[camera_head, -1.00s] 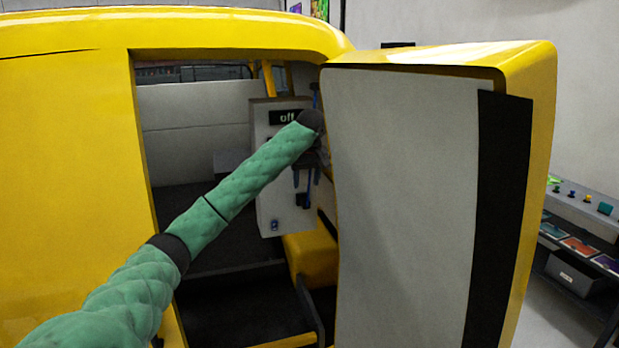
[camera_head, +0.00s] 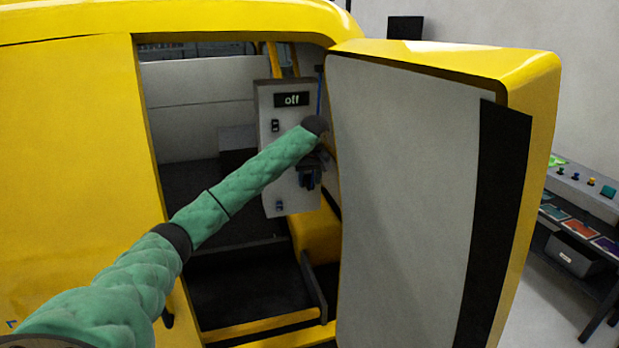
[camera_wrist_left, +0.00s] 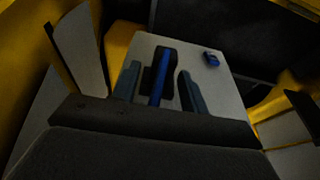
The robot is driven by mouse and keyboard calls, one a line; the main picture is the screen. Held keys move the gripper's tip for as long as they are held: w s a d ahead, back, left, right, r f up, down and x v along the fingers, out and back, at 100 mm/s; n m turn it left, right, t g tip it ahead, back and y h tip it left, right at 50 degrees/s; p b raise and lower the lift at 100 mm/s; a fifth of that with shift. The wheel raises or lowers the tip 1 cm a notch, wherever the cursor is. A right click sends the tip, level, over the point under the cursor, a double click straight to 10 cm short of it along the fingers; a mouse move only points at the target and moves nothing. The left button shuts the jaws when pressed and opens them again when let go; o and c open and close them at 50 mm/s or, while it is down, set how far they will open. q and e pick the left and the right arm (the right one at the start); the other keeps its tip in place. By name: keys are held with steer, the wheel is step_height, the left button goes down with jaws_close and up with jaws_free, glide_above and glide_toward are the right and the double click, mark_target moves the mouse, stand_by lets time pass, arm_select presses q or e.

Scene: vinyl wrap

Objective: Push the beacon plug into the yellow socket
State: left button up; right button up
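My left arm reaches through the opening in the yellow body, and my left gripper (camera_head: 309,179) is in front of the grey panel. In the left wrist view, the fingers of my left gripper (camera_wrist_left: 158,82) stand apart, with a black block (camera_wrist_left: 165,62) and a blue strip (camera_wrist_left: 162,78) between them. The block may be the beacon plug or part of the panel; I cannot tell which, nor whether the fingers touch it. A blue cable (camera_head: 319,92) hangs above my wrist. I cannot make out a yellow socket. My right gripper is out of view.
The grey panel (camera_head: 268,160) carries an "off" display (camera_head: 291,99), a black switch (camera_head: 275,126) and a small blue part (camera_head: 280,205). The open door (camera_head: 400,190) stands close on the right of my wrist. A workbench (camera_head: 585,195) is at the far right.

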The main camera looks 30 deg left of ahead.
arm_select(q)
jaws_close()
steer(key=shift+s+d, duration=0.5)
stand_by(0.8)
